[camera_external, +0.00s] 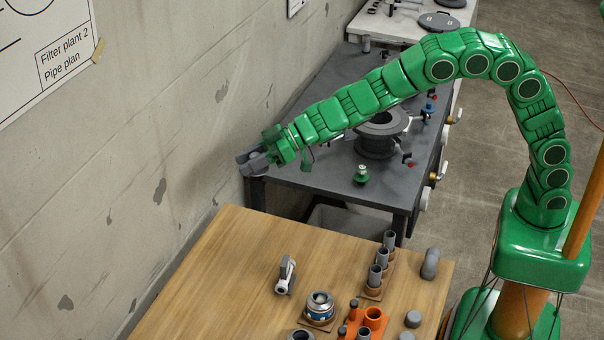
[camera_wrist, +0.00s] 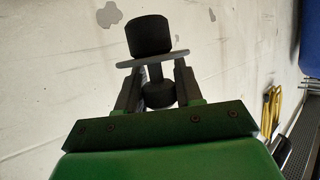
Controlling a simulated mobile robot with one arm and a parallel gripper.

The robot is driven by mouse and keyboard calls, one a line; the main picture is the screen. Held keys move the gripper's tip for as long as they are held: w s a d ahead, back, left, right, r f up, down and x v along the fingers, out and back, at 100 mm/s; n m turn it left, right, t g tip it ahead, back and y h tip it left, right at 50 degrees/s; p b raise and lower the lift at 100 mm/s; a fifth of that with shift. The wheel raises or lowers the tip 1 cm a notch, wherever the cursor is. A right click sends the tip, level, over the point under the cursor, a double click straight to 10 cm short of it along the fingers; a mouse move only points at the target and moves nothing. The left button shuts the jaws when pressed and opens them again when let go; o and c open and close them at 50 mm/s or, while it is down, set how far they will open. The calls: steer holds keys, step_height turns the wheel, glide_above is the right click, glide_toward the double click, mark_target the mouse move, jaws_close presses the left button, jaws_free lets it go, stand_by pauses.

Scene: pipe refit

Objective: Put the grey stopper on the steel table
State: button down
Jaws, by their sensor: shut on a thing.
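My gripper (camera_external: 262,159) is at the left end of the steel table (camera_external: 300,179), close to the wall. It is shut on the grey stopper (camera_external: 245,160). In the wrist view the stopper (camera_wrist: 150,36) looks dark, with a thick round end, a thin disc and a smaller round end. The smaller end sits between the two fingers of my gripper (camera_wrist: 157,80), and the disc lies across their tips. In the outside view the stopper shows beside the table's left corner, raised, partly hidden by the fingers.
On the steel table stand a large grey flange (camera_external: 378,143), a small green-topped stopper (camera_external: 361,175) and red and blue valve parts. Its front left top is clear. A wooden table (camera_external: 235,265) in front holds pipe pieces and an orange block (camera_external: 374,318). The concrete wall (camera_external: 190,120) is near.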

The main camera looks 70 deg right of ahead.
steer(key=shift+a+r, duration=0.1)
steer(key=shift+r, duration=1.15)
steer(key=w+d+m+t+h, duration=0.15)
steer(key=d+m+h, duration=0.25)
steer(key=d, duration=0.6)
steer(key=w+d+m+h, duration=0.3)
steer(key=d+h, duration=0.1)
steer(key=d, duration=0.5)
steer(key=w+d+m+t+h, duration=0.1)
steer(key=w+d+m+h, duration=0.3)
steer(key=d, duration=0.6)
steer(key=s+d+m+g+h, duration=0.4)
steer(key=s+d+m+h, duration=0.1)
steer(key=d, duration=0.5)
steer(key=s+d+m+g+h, duration=0.4)
steer(key=s+d+m, duration=0.1)
steer(key=d, duration=0.5)
step_height(320, 180, down, 22)
steer(key=shift+w, duration=0.15)
